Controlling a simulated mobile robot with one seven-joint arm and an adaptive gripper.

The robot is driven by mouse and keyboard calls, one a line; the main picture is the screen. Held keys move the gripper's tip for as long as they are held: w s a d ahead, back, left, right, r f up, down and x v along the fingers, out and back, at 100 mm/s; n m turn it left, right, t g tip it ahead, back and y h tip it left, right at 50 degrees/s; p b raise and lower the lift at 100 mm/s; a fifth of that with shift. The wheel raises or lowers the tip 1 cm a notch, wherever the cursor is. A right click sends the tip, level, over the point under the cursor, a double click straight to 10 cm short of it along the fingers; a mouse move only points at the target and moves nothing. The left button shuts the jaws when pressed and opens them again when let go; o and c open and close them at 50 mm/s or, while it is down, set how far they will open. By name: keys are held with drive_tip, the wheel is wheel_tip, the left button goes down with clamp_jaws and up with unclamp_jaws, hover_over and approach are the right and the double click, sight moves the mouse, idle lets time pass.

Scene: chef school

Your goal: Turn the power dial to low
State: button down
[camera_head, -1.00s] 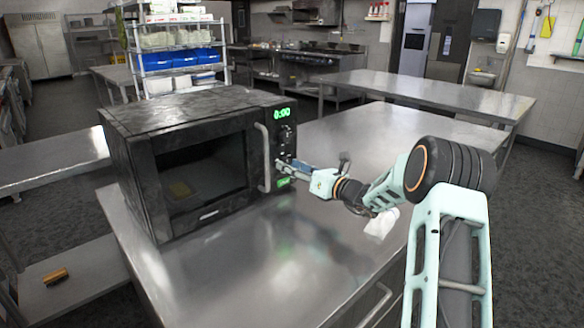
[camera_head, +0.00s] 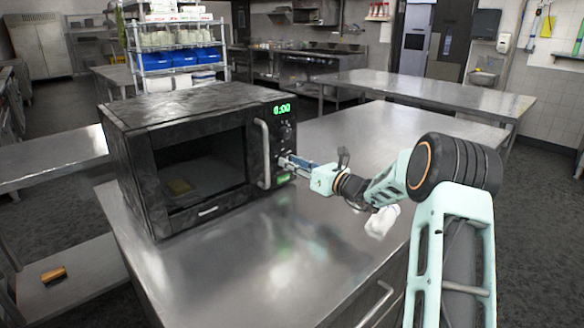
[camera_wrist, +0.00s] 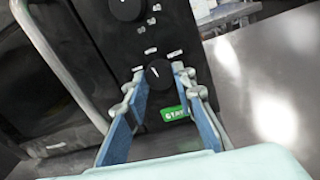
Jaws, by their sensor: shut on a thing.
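The black microwave (camera_head: 140,140) stands on the steel table with its door shut and its green display (camera_head: 282,110) lit. In the wrist view its control panel shows an upper dial (camera_wrist: 126,8) and a lower dial (camera_wrist: 158,73), with small white labels around them. A green start button (camera_wrist: 174,113) is below the lower dial. My gripper (camera_wrist: 157,82) has its two fingers on either side of the lower dial, closed on it. The dial's white mark points up, slightly left. In the head view my gripper (camera_head: 286,163) reaches the panel from the right and hides the lower dial.
The microwave's door handle (camera_head: 263,154) stands out just left of the panel. The steel table (camera_head: 240,260) is clear in front. A white crumpled thing (camera_head: 381,222) shows below my arm. Another steel table (camera_head: 430,92) stands behind.

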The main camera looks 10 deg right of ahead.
drive_tip(key=shift+n+h+b, duration=0.4)
drive_tip(key=shift+n+b, duration=4.7)
drive_tip(key=shift+b, duration=1.85)
drive_tip(key=c, duration=1.6)
unclamp_jaws()
drive_tip(key=shift+s, duration=0.1)
drive_tip(key=v, duration=1.2)
